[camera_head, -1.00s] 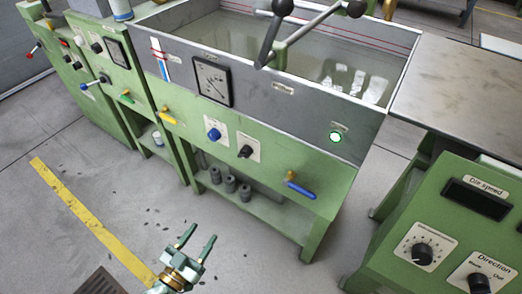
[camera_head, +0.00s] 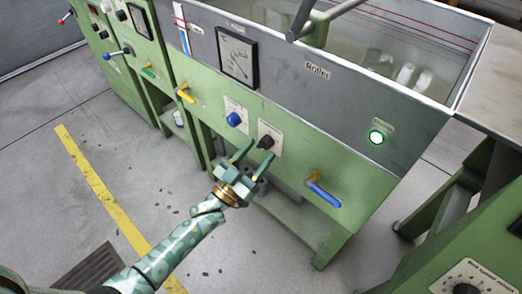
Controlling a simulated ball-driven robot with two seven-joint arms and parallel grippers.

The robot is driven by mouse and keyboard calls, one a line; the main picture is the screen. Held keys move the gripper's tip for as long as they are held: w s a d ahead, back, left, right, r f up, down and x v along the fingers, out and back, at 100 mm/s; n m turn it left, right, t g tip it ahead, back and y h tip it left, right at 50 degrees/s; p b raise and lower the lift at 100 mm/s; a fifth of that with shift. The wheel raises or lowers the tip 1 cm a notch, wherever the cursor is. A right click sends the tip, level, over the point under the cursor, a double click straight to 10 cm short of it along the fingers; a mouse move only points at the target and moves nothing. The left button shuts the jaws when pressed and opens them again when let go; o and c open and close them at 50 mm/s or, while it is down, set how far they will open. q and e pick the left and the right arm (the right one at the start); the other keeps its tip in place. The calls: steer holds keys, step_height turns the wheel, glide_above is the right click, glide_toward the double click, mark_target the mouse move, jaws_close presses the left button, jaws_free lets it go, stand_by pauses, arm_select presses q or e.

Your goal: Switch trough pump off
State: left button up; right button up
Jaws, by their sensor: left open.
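The green machine with the water trough (camera_head: 330,90) has a front panel with a blue knob (camera_head: 234,119) and a black knob (camera_head: 266,142), each on a pale plate. A lit green button (camera_head: 376,137) is on the grey trough wall to the right. The small labels are too blurred to tell which control belongs to the trough pump. My right gripper is not in view.
A lever valve with a blue handle (camera_head: 325,195) sticks out at lower right, and a yellow lever (camera_head: 186,94) at left. Another green control box (camera_head: 475,250) stands at right.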

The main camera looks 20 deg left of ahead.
arm_select(q)
steer(key=shift+w+d+r, duration=0.25)
steer(key=shift+w+r, duration=0.05)
steer(key=shift+w, duration=0.3)
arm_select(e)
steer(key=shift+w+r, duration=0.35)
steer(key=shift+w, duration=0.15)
arm_select(q)
steer(key=c, duration=1)
steer(key=shift+o, duration=0.2)
